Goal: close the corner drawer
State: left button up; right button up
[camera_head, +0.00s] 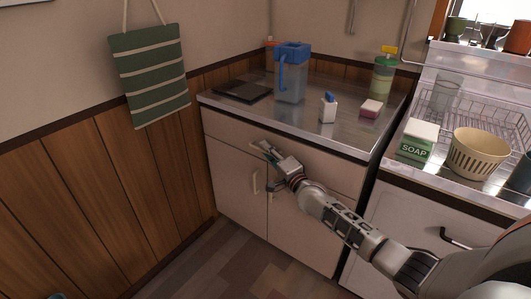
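The corner drawer (228,131) is the pale front under the left end of the metal counter, above a cabinet door. Its face looks nearly flush with the cabinet; I cannot tell whether a small gap remains. My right gripper (266,168) is in front of the cabinet, near the drawer's lower right part. Its fingers are spread apart, with nothing visible between them. The gripper hides part of the drawer front and its right end. I cannot tell whether a fingertip touches it. My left gripper is not in view.
The counter (335,137) holds a blue-lidded pitcher (291,78), a black tray (243,91), a white bottle (328,110) and a sponge (371,108). A soap box (417,141) and a cream basket (478,153) stand at right. The floor (232,262) looks clear.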

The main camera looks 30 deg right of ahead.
jog(key=shift+f, duration=0.1)
jog(key=s, duration=1.2)
jog(key=shift+a+f, duration=0.25)
jog(key=shift+f, duration=0.1)
jog(key=shift+w+r, duration=0.1)
